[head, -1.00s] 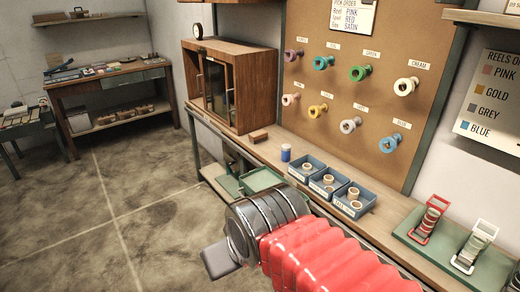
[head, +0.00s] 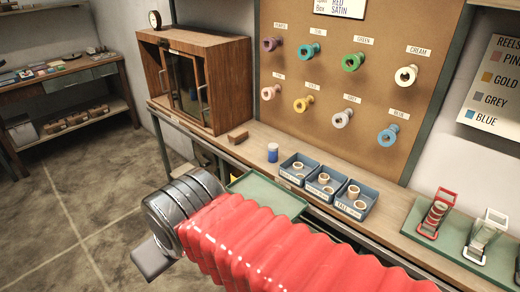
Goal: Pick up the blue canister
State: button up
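The blue canister (head: 272,153) is a small upright cylinder with a pale top. It stands on the wooden bench between a small brown block and the blue bins. My gripper (head: 152,258) shows at the lower left, at the end of my red-sleeved arm. It is out over the floor side, in front of the bench and well apart from the canister. Only a grey part of it shows, and its fingers cannot be made out.
Blue bins (head: 325,180) holding rings stand right of the canister. The brown block (head: 238,137) and a wooden glass-door cabinet (head: 188,80) are to its left. A green tray (head: 268,192) lies in front, below the bench top. A pegboard (head: 350,75) with coloured reels rises behind.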

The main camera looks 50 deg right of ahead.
aim_at(272, 148)
jog(key=z, duration=0.15)
jog(key=i, duration=0.7)
jog(key=z, duration=0.75)
jog(key=i, duration=0.7)
jog(key=z, duration=0.4)
